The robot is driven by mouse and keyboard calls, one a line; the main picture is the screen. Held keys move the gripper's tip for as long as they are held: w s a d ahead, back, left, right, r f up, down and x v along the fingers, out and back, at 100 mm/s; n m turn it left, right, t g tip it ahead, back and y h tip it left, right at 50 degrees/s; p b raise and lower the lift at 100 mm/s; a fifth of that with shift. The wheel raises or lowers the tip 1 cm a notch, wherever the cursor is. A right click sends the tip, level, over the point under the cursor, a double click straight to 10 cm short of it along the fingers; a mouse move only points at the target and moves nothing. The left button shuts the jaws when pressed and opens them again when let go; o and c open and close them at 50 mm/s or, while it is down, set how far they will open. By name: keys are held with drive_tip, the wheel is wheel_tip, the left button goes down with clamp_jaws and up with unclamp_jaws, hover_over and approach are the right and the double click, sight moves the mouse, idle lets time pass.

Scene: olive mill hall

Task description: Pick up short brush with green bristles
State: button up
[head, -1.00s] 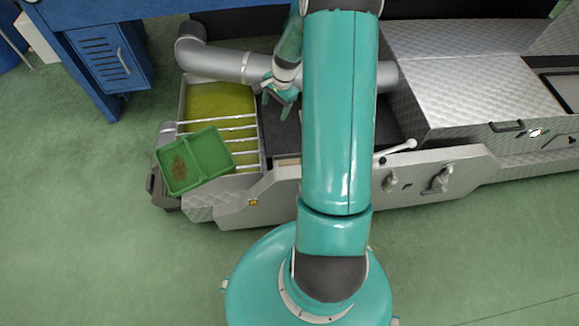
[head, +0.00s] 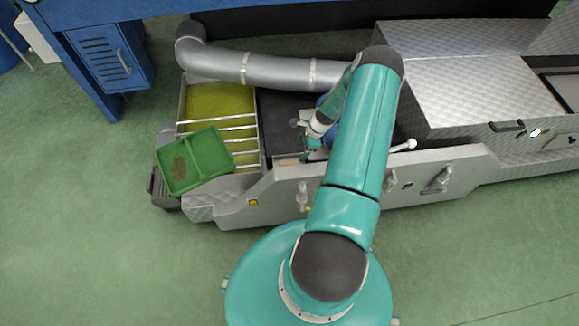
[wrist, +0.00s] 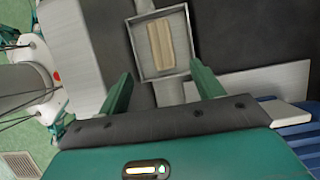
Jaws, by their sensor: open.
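In the wrist view, a pale wooden piece (wrist: 160,43) lies inside a square metal-rimmed recess (wrist: 141,63) on the dark bed. It may be the brush's wooden back; I see no green bristles, so I cannot be sure. My gripper (wrist: 161,76) is open and empty, its two green fingers apart, with the wooden piece beyond the fingertips. In the head view, my gripper (head: 306,146) is over the dark bed near the machine's front wall. A small tan patch (head: 288,161) shows beside it, partly hidden.
A green two-part tray (head: 208,152) with brown matter stands at the machine's left end, by the yellow-green bin (head: 218,102). A silver pipe (head: 262,71) runs behind. The front wall (head: 275,195) rises near my gripper. A white-knobbed lever (head: 408,144) sticks up at right.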

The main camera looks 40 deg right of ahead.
sight(290, 163)
drive_tip(key=x, duration=1.2)
drive_tip(key=shift+w+a+f, duration=0.1)
drive_tip(key=shift+w+f, duration=0.05)
drive_tip(key=shift+f, duration=0.15)
drive_tip(key=shift+f, duration=0.25)
drive_tip(key=c, duration=1.1)
wheel_tip(290, 163, up, 11)
drive_tip(key=shift+f, duration=0.25)
